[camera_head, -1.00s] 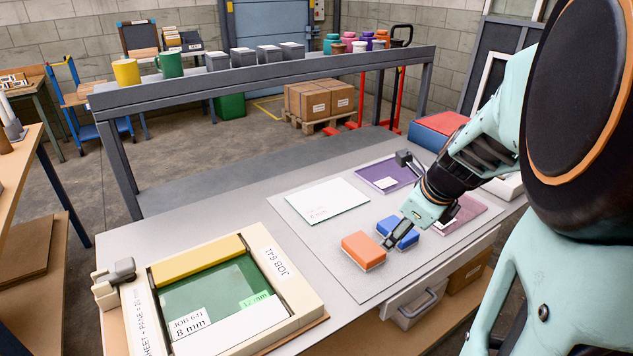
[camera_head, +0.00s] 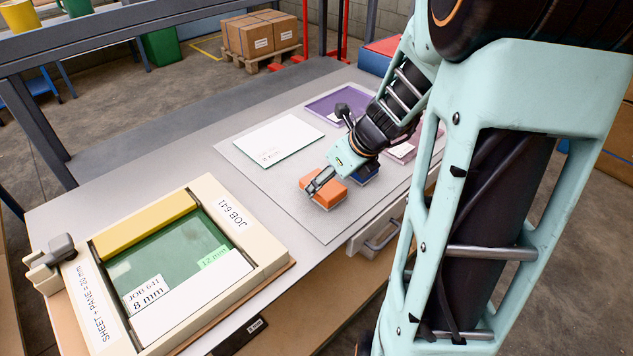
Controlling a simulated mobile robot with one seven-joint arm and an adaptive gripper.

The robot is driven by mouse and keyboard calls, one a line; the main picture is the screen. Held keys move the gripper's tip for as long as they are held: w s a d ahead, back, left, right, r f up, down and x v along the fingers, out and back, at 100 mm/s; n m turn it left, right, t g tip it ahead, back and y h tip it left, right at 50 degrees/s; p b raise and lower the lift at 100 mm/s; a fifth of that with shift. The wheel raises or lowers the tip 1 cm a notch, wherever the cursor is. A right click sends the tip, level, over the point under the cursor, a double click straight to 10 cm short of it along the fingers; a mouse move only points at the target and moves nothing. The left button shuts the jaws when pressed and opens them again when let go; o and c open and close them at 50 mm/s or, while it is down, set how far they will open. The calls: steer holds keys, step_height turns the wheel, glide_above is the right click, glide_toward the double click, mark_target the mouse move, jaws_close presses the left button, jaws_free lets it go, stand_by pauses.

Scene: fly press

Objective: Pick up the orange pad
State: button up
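The orange pad (camera_head: 330,196) lies on the grey mat on the bench, near the middle of the view. My gripper (camera_head: 312,188) reaches in from the upper right, with its dark fingers over the pad's left part. They hide some of its top. I cannot tell whether the fingers touch the pad or how far apart they are. A blue pad (camera_head: 367,174) is just right of the orange one, partly hidden behind my gripper and arm.
A white sheet (camera_head: 281,140) lies behind the pads, with a purple tray (camera_head: 322,104) further back and a pink one (camera_head: 402,152) to the right. A cream frame (camera_head: 232,215) with green and white panels is front left. The grey mat (camera_head: 290,208) is bare left of the pads.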

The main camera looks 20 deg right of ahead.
steer(key=shift+x, duration=1.55)
steer(key=shift+f+b, duration=0.2)
steer(key=shift+b, duration=0.15)
steer(key=c, duration=1.4)
steer(key=shift+r, duration=0.1)
